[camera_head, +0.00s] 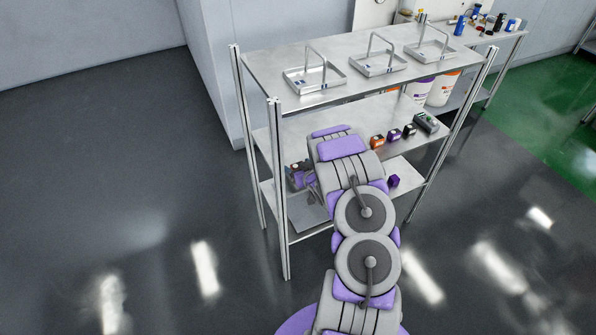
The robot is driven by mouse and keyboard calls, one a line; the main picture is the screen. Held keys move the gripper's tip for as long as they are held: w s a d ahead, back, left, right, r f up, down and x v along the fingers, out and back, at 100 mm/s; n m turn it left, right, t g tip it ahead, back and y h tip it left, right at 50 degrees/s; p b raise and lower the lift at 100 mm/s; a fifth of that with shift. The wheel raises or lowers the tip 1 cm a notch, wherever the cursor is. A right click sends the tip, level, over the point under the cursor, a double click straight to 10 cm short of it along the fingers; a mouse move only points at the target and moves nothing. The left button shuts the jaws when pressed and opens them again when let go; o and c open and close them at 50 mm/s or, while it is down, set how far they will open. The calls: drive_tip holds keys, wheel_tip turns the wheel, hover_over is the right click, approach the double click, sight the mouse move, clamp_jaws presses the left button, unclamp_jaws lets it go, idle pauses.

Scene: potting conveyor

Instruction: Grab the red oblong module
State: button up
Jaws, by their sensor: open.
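My gripper (299,180) shows only in part at the left of my arm, among the shelves of the metal rack; its fingertips are small and partly hidden by the arm. It is open. A small dark and reddish thing (298,167) shows right by the gripper; I cannot tell whether it is the red oblong module or whether they touch. A small orange-red block with a dark face (377,142) sits on the middle shelf, right of my arm. My arm hides part of the middle and lower shelves.
The metal rack (262,70) has three wire-handled trays (318,88) on top. Dark and purple blocks (394,135) and a longer grey-green device (426,122) stand on the middle shelf. A purple block (393,181) is lower. The left floor is clear.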

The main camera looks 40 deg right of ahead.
drive_tip(key=shift+w, duration=0.1)
drive_tip(key=shift+c, duration=0.2)
drive_tip(key=c, duration=1.1)
drive_tip(key=shift+o, duration=0.2)
drive_tip(key=shift+r, duration=0.1)
